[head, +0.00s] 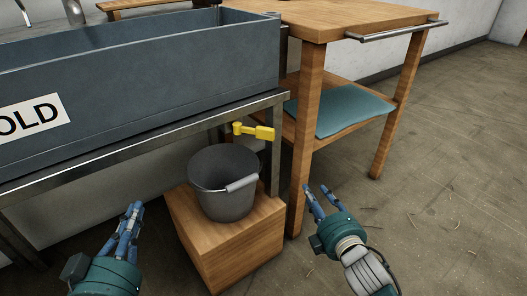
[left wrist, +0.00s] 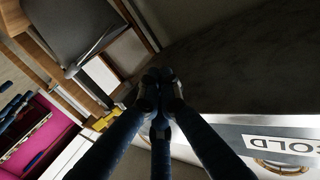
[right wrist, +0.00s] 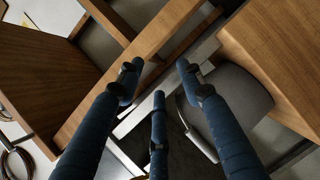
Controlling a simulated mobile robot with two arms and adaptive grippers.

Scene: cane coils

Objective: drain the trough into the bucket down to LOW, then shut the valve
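The dark grey trough (head: 150,85) stands on a metal stand at the left, its label (head: 32,115) partly cut off. Its water level and any LOW mark are not visible. A yellow valve handle (head: 253,131) lies roughly sideways below the trough's right end. The grey bucket (head: 224,185) stands upright below it on a wooden block; I cannot make out water inside. The bucket also shows in the right wrist view (right wrist: 237,100). My left gripper (head: 134,207) is shut and empty, left of the block. My right gripper (head: 318,190) is open and empty, right of the bucket.
The wooden block (head: 225,240) sits on the floor. A wooden table (head: 340,15) with a rail and a lower shelf holding a teal cloth (head: 340,105) stands right of the trough; its near leg (head: 305,150) is close to my right gripper. The floor at the right is clear.

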